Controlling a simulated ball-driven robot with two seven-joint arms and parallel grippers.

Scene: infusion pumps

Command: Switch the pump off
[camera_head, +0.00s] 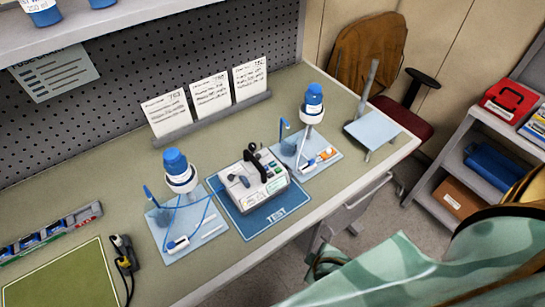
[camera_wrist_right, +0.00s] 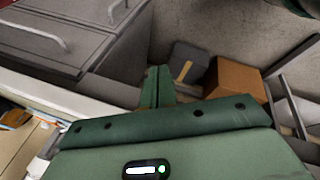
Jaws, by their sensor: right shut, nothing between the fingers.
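The pump (camera_head: 262,184) is a white and grey box with a dark carrying handle and small coloured buttons. It stands on the blue mat (camera_head: 247,229) marked TEST, near the front edge of the bench. Its display and switch are too small to make out. My right gripper (camera_wrist_right: 155,88) shows in the right wrist view with its green fingers together and nothing between them. It points over the floor, away from the pump, and the pump is not in that view. My left gripper is in neither view.
Stands with blue-capped bottles (camera_head: 175,162) (camera_head: 314,96) and tubing flank the pump. Upright cards (camera_head: 211,95) stand behind it. A green mat (camera_head: 62,278) lies at left. A cart (camera_head: 497,133) is at right. The wrist view shows grey drawers (camera_wrist_right: 75,40) and a cardboard box (camera_wrist_right: 236,78).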

